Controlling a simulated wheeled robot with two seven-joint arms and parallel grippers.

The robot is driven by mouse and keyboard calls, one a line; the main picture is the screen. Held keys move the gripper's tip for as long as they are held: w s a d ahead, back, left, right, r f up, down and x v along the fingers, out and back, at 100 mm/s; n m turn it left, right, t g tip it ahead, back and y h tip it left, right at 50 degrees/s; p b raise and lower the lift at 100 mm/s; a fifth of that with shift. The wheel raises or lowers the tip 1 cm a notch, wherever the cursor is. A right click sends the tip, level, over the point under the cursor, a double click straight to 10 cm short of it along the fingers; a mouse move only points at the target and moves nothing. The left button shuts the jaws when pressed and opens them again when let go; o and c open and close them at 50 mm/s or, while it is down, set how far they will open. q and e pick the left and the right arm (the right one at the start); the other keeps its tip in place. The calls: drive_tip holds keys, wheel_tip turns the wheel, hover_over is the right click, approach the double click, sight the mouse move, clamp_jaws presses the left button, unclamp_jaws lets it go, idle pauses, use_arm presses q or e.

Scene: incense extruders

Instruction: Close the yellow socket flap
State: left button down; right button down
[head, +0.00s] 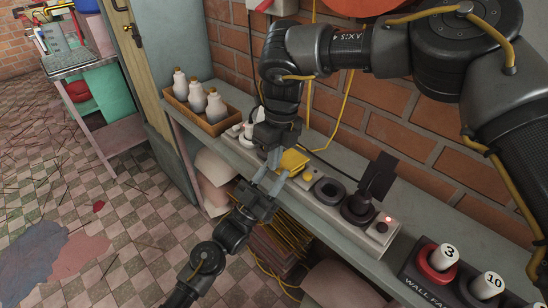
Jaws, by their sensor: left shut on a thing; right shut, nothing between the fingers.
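The yellow socket flap (294,161) is on a pale power strip (379,233) on the wall shelf. It looks tilted up from the yellow socket (308,176), though the exact angle is hard to judge. My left gripper (272,176) reaches in from below, at the front of the strip beside the yellow flap. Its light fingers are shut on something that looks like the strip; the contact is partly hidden. My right gripper (273,157) comes down from above, shut and empty, just left of the yellow flap. I cannot tell whether it touches the flap.
On the strip are a black socket (328,191), a raised dark flap (379,176) and a red-lit switch (383,227). A crate (173,101) of white bottles stands left. Numbered plugs (443,256) sit right. A yellow cable hangs on the brick wall behind.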

use_arm(q)
drive_tip(key=shift+d+f, duration=0.15)
drive_tip(key=shift+d, duration=0.05)
use_arm(e)
drive_tip(key=shift+f, duration=0.1)
drive_tip(key=shift+s+a+f, duration=0.15)
drive_tip(key=shift+s+f, duration=0.05)
drive_tip(key=shift+f, duration=0.5)
use_arm(q)
drive_tip(key=c, duration=1)
unclamp_jaws()
drive_tip(key=shift+r, duration=0.25)
drive_tip(key=shift+o, duration=0.8)
drive_tip(key=shift+w, duration=0.15)
use_arm(e)
drive_tip(key=shift+w+f, duration=0.1)
use_arm(q)
drive_tip(key=shift+w+d+f, duration=0.15)
drive_tip(key=shift+d+f, duration=0.05)
use_arm(e)
drive_tip(key=shift+w+d, duration=0.15)
drive_tip(key=shift+d, duration=0.1)
use_arm(q)
drive_tip(key=shift+a, duration=0.1)
drive_tip(key=shift+a, duration=0.1)
use_arm(e)
drive_tip(key=shift+a, duration=0.1)
